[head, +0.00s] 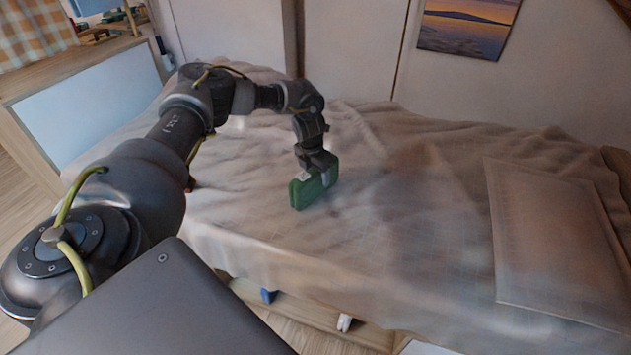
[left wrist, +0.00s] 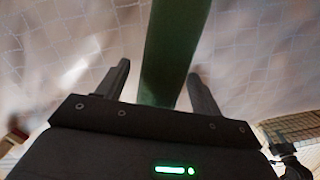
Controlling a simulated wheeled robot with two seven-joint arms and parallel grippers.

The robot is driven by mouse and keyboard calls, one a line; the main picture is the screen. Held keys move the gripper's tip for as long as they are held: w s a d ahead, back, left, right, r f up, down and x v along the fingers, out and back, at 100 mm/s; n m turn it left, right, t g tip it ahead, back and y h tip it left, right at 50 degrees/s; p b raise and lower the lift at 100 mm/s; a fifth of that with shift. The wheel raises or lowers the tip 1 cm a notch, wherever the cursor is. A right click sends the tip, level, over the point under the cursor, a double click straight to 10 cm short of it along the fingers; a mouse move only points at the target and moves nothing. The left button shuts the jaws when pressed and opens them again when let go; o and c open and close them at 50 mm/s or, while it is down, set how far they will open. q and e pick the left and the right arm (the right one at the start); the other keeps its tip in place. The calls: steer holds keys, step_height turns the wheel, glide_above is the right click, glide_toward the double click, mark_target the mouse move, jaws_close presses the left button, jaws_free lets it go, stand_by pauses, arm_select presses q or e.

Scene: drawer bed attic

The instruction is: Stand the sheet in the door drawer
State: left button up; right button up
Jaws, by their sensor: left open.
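The sheet (head: 308,193) is a green folded bundle standing on edge on the bed, in the middle of the head view. It also shows as a green band in the left wrist view (left wrist: 172,45). My left gripper (head: 316,174) points down at its upper edge. In the left wrist view its fingers (left wrist: 158,72) are open, one on each side of the sheet, with a gap on both sides. A wooden drawer (head: 300,308) shows partly below the bed's front edge; I cannot tell whether it is the door drawer. My right gripper is not clearly seen.
The bed (head: 420,200) has a rumpled pale cover, with a flat pillow (head: 550,240) at the right. A blue item (head: 268,295) and a white item (head: 345,322) show at the drawer. A wall with a picture (head: 468,25) stands behind the bed. The cover right of the sheet is clear.

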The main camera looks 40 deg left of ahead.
arm_select(q)
steer(key=c, duration=1.4)
steer(key=shift+r, duration=0.1)
